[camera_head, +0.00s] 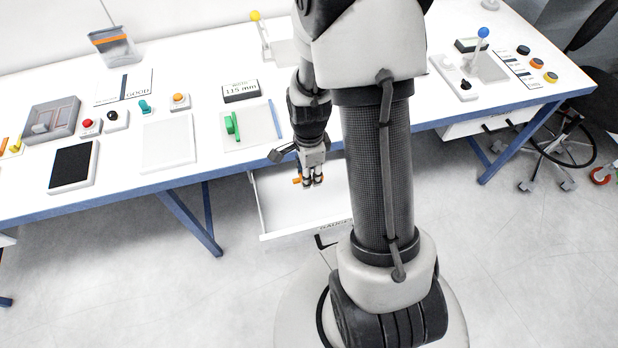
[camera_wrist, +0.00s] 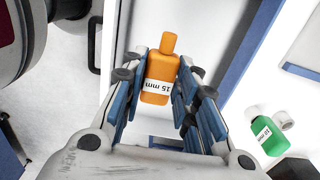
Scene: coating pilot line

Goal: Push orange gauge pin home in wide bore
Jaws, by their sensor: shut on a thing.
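The orange gauge pin (camera_wrist: 160,72) has a narrower neck and a white label reading "15 mm". My gripper (camera_wrist: 162,62) is shut on it, with blue finger pads on both sides. In the head view my gripper (camera_head: 312,183) hangs over the open white drawer (camera_head: 263,208) below the bench front, and a bit of the orange pin (camera_head: 297,180) shows beside the fingers. I cannot make out a wide bore in either view.
A green labelled piece (camera_head: 232,125) lies on a pale mat on the white bench; it also shows in the wrist view (camera_wrist: 270,137). The blue bench edge (camera_head: 240,158) runs just behind the drawer. A grey slotted block (camera_head: 52,118) stands at left.

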